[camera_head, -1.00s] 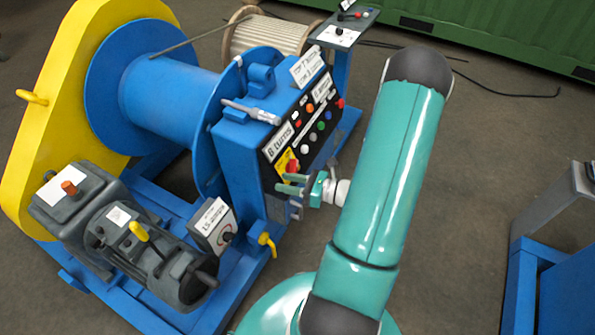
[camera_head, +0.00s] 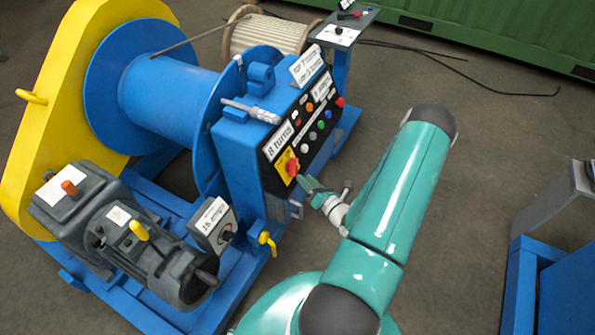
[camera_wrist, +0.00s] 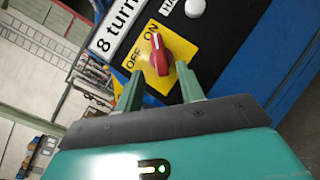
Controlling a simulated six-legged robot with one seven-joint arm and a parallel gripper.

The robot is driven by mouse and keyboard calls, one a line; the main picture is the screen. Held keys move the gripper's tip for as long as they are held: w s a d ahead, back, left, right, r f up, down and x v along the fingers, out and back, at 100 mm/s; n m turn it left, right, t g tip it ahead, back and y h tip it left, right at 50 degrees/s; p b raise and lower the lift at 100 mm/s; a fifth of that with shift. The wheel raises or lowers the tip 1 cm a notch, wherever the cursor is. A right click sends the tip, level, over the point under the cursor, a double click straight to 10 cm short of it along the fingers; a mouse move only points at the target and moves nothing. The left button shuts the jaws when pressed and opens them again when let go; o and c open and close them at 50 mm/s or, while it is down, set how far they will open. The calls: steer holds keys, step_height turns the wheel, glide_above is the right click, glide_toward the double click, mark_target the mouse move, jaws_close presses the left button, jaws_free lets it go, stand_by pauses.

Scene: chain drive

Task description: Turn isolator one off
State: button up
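A red rotary knob (camera_head: 291,166) sits on a yellow plate (camera_head: 282,161) at the near lower end of the black control panel. The wrist view shows the knob (camera_wrist: 160,54) close up, with OFF and ON printed on the yellow plate (camera_wrist: 183,48). The knob's white mark lies by the ON word. Which isolator number this is, I cannot read. My gripper (camera_head: 314,185) is to the right of the knob, apart from it. In the wrist view my gripper (camera_wrist: 159,68) is open and empty, its two fingers pointing at the knob, one towards either side.
The panel carries an "8 turns" label (camera_head: 280,141) and several coloured buttons. A grey box with a dial (camera_head: 213,227) and a yellow valve handle (camera_head: 267,241) stand below it on the blue frame. Open floor lies to the right, before another blue stand (camera_head: 548,265).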

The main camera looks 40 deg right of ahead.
mark_target(297, 170)
steer(key=w, duration=0.5)
steer(key=shift+w+d, duration=0.2)
steer(key=shift+w, duration=0.1)
jaws_close()
